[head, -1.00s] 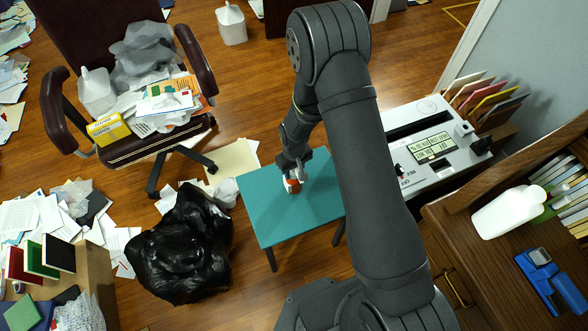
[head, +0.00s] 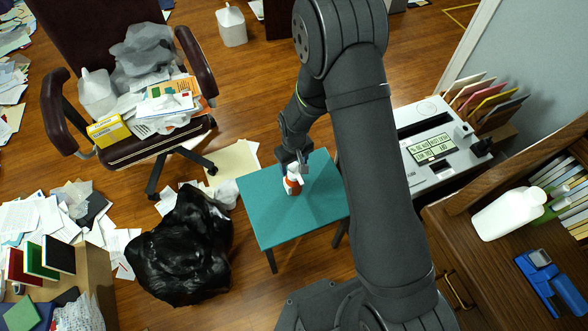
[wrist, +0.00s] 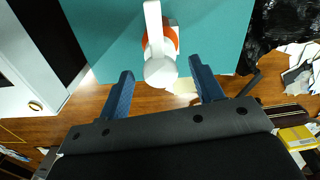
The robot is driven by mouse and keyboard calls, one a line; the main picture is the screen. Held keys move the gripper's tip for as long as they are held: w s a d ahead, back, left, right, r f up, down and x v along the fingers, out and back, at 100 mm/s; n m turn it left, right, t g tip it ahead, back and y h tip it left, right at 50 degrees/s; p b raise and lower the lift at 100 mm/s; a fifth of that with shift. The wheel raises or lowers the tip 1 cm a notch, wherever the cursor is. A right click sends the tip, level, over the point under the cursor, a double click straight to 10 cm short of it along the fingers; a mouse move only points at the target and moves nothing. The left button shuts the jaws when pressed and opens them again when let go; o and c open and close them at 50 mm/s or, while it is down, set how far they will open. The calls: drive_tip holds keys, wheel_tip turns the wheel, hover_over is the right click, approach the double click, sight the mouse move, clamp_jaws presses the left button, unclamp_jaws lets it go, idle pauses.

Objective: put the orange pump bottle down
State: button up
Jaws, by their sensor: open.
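The orange pump bottle (head: 292,185) with a white pump top stands upright on the small teal table. In the wrist view its white pump head and orange body (wrist: 161,55) show just beyond the fingertips. My gripper (head: 293,160) is open, and it shows in the wrist view (wrist: 158,82) with its two blue-grey fingers spread on either side below the bottle. The fingers look clear of the bottle. The teal table (head: 270,225) bears only the bottle.
A black trash bag (head: 185,250) sits left of the table. A grey printer-like machine (head: 435,150) stands to the right. A chair piled with paper (head: 155,145) is behind left. The front and right of the tabletop are bare.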

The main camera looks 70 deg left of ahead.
sight(294, 181)
wheel_tip(294, 181, up, 7)
drive_tip(key=shift+r, duration=0.1)
idle(0.5)
wheel_tip(294, 181, down, 13)
drive_tip(key=shift+r, duration=0.2)
wheel_tip(294, 181, up, 2)
drive_tip(key=shift+r, duration=0.65)
drive_tip(key=shift+f, duration=0.1)
